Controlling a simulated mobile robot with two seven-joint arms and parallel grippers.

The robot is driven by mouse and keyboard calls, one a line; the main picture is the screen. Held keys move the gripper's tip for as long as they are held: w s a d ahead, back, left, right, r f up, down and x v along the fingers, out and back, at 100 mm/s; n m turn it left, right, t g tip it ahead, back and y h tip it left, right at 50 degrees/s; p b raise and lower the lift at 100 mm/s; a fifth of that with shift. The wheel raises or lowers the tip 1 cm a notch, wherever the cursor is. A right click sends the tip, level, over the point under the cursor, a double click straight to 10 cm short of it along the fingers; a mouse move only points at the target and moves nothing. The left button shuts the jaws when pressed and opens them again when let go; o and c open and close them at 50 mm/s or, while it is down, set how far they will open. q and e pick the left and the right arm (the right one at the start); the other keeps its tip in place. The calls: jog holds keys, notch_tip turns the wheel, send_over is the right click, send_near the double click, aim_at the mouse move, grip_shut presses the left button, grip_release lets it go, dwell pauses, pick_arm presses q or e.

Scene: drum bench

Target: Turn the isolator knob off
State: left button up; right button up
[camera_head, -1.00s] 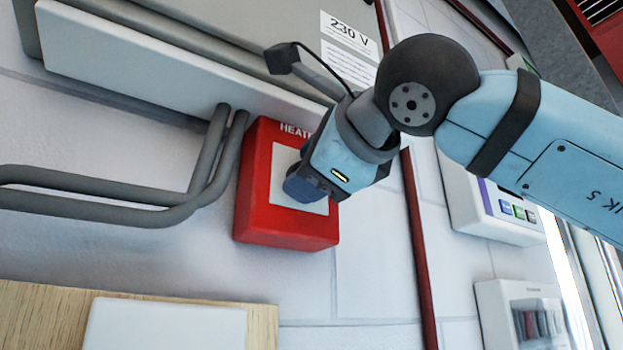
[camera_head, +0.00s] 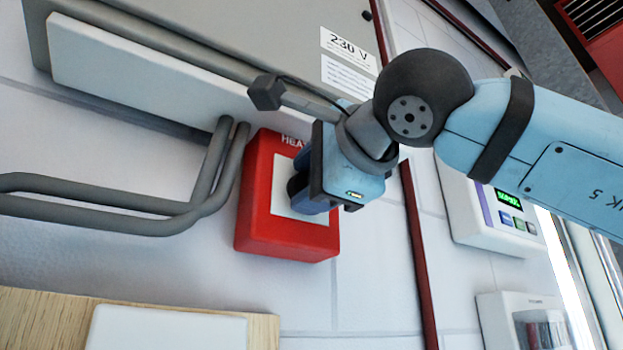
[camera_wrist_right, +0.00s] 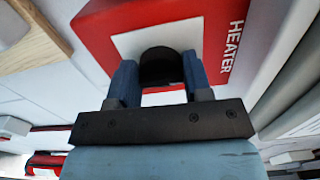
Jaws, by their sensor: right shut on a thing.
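The isolator is a red box (camera_head: 258,222) with a white face plate, fixed to the white tiled wall; its label reads HEATER in the right wrist view (camera_wrist_right: 230,40). The black isolator knob (camera_wrist_right: 160,67) sits on the white plate. My right gripper (camera_wrist_right: 160,78) has its two blue fingers on either side of the knob, shut on it. My left gripper is not in view.
Grey conduits (camera_head: 180,216) run along the wall just left of the red box. A grey cabinet with a 230 V label (camera_head: 348,45) is above. A white panel with a green display (camera_head: 492,212) is to the right. A wooden board (camera_head: 40,318) is at lower left.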

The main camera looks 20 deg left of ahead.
jog(key=o, duration=0.9)
jog(key=b+v, duration=0.2)
jog(key=v, duration=1.1)
jog(key=shift+s+d, duration=0.25)
jog(key=shift+d, duration=0.05)
